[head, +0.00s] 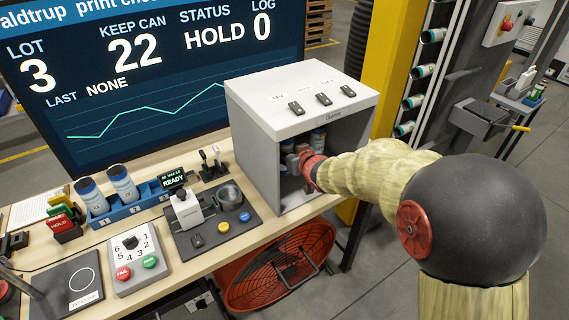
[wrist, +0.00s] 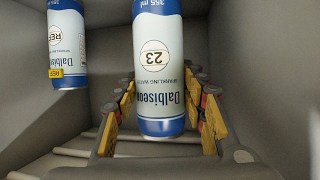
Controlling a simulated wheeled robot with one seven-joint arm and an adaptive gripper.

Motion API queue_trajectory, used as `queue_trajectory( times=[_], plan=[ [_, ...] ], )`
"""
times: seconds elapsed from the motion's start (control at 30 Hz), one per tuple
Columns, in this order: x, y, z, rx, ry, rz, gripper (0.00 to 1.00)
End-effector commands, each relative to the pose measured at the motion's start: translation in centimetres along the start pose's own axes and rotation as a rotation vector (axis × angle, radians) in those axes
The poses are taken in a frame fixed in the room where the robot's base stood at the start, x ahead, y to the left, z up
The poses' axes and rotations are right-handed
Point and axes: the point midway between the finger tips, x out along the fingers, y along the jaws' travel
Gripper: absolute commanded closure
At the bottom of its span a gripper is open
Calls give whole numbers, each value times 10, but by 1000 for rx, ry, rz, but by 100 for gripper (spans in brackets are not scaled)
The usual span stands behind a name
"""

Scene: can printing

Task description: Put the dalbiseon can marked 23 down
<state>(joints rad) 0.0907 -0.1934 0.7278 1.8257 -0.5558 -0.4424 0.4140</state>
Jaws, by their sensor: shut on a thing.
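The dalbiseon can marked 23 (wrist: 158,75), white with blue bands, is between the yellow-padded fingers of my gripper (wrist: 167,110) in the wrist view. My gripper is shut on it, inside a grey booth. In the head view my gripper (head: 304,165) reaches into the open front of the booth (head: 258,150). Another Dalbiseon can with a yellow-edged REF label (wrist: 67,45) is to the left, apart from the held can. A slatted floor (wrist: 75,155) shows at the bottom of the wrist view. I cannot tell whether the held can touches a support.
Two cans (head: 122,184) are in a blue rack (head: 148,200) on the bench. A screen (head: 150,80) reads lot 3, keep can 22, status HOLD. A button box (head: 138,262) and a lever device (head: 190,210) are in front. The booth walls are close around my gripper.

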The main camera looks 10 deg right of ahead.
Motion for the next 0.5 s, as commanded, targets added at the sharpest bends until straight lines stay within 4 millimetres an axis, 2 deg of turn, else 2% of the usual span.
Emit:
queue_trajectory(
  times=[0.17,0.4,0.5],
  plan=[
    [4,0,9,-1,3,0,70],
    [20,0,45,-1,3,0,70],
    [24,0,45,-2,5,0,70]
  ],
)
